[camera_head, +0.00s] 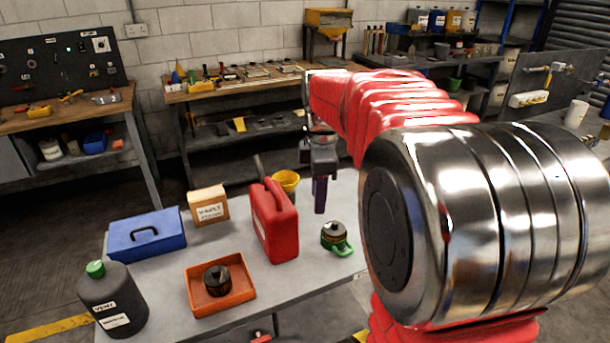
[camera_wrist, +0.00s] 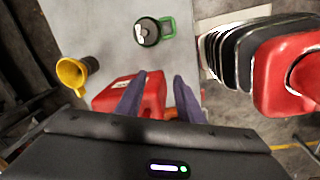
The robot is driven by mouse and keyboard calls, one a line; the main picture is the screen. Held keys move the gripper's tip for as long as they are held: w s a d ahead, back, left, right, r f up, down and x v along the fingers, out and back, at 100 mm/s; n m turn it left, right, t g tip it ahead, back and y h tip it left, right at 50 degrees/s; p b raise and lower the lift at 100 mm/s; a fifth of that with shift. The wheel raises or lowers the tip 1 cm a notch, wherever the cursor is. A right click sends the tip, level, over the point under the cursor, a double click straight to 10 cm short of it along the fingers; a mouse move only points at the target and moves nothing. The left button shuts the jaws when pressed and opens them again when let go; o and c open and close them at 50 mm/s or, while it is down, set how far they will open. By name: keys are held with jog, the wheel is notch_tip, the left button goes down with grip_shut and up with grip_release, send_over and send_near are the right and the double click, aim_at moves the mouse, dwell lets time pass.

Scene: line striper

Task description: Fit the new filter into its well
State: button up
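My gripper (camera_head: 320,207) hangs above the back right of the grey table, fingers pointing down. The wrist view shows its two purple fingers (camera_wrist: 160,78) apart with nothing between them. A dark round canister with a green loop handle (camera_head: 334,237) stands on the table just right of the gripper; in the wrist view it is ahead of the fingers (camera_wrist: 146,32), with a pale patch on top. Another dark, filter-like cylinder (camera_head: 217,280) sits in an orange tray (camera_head: 204,307). I cannot tell which is the new filter, and I cannot make out a well.
A red jerry can (camera_head: 276,225) stands left of my gripper, close below the fingers in the wrist view. A yellow funnel (camera_head: 287,181), cardboard box (camera_head: 209,206), blue toolbox (camera_head: 147,235) and black green-capped bottle (camera_head: 111,303) are also there.

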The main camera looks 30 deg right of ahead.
aim_at(335, 222)
jog(key=w+d+f+n+g, duration=0.1)
jog(key=w+d+f+n, duration=0.2)
jog(key=d, duration=0.5)
jog(key=shift+w+f+n, duration=0.35)
jog(key=shift+f+n, duration=0.05)
jog(key=shift+n, duration=0.2)
jog(key=shift+f, duration=0.1)
jog(key=shift+f, duration=4.9)
grip_shut()
